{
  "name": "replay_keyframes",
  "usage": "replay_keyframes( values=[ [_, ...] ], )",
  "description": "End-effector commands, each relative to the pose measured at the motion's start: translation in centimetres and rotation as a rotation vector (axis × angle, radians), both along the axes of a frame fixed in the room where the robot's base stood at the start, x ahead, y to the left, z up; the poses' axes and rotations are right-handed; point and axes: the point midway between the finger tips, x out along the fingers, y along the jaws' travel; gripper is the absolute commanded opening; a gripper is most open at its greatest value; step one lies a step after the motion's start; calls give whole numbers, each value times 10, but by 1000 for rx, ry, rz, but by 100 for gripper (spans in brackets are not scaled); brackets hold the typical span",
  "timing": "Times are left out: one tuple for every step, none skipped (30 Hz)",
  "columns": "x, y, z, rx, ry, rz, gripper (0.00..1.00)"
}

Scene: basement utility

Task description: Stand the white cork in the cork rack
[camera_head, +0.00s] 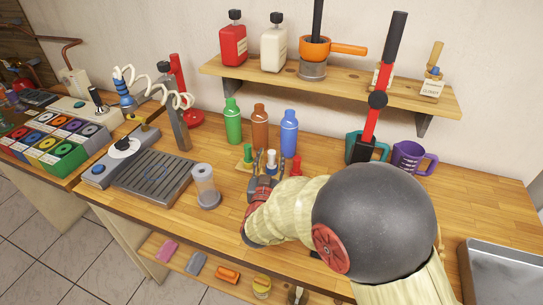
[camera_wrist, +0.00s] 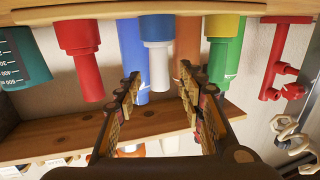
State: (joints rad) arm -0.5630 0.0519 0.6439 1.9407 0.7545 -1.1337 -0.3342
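The white cork (camera_wrist: 159,68) stands upright, with a wider blue part (camera_wrist: 157,28) beneath it; I cannot tell whether that part is a holder. In the head view the white cork (camera_head: 271,157) sits between the green cork (camera_head: 247,152) and the red cork (camera_head: 297,164). My gripper (camera_wrist: 160,90) is open and empty, its fingers apart, with the white cork ahead in the gap. In the head view my gripper (camera_head: 267,176) partly hides the cork's foot. The wrist view is upside down. I cannot clearly make out the cork rack.
Green (camera_head: 232,122), brown (camera_head: 260,127) and blue (camera_head: 289,133) bottles stand close behind the corks.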

Motion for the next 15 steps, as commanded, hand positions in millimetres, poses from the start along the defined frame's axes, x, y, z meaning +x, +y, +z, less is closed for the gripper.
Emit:
replay_keyframes(
  values=[
    [-10, 2, 1, 0, 0, 3, 39],
    [-17, 3, 1, 0, 1, 4, 39],
    [-25, 4, 2, 0, 1, 4, 39],
    [-31, 5, 2, 0, 0, 4, 39],
    [-38, 5, 2, 0, 0, 4, 39],
    [-46, 6, 3, 0, -1, 4, 39],
    [-52, 7, 3, 0, 0, 5, 39],
    [-58, 8, 3, 0, 1, 4, 39],
    [-65, 8, 4, 0, -1, 4, 39],
    [-70, 9, 4, 0, -1, 4, 39],
    [-74, 9, 4, 0, 0, 3, 39],
    [-80, 10, 4, 0, 0, 3, 39],
    [-83, 11, 4, 0, 0, 4, 39],
    [-87, 10, 4, 0, 1, 3, 39],
    [-90, 10, 4, 0, 1, 1, 39]
  ],
)
